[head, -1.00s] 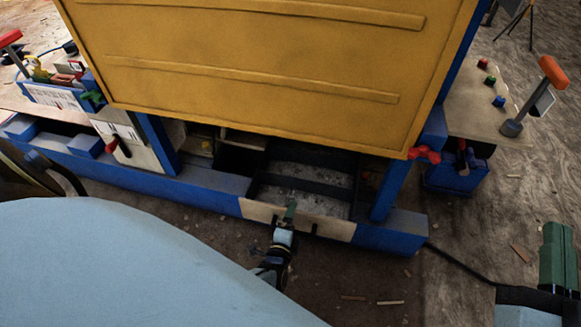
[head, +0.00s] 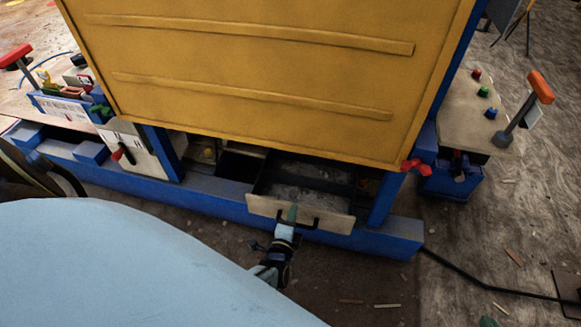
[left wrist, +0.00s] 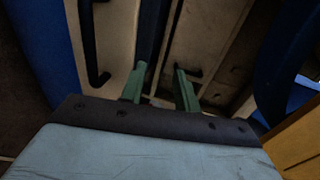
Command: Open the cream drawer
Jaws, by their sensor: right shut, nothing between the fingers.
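The cream drawer (head: 328,220) sits low in the blue frame under the yellow panel, its front standing a little out from the blue beam. A black bar handle (head: 313,223) is on its front; in the left wrist view the handle (left wrist: 91,45) is left of my fingers. My left gripper (head: 291,213) is at the drawer front. In the left wrist view its green fingers (left wrist: 160,75) are apart, at the top edge of the front panel (left wrist: 118,30); contact is unclear. Only a green tip of my right gripper (head: 488,321) shows at the bottom edge, its fingers closed and empty.
The yellow panel (head: 250,80) overhangs the drawer. A blue beam (head: 215,205) runs along both sides. A console with coloured buttons and an orange-topped lever (head: 540,87) stands at right. A black cable (head: 470,280) lies on the floor at right. The floor before the drawer is mostly clear.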

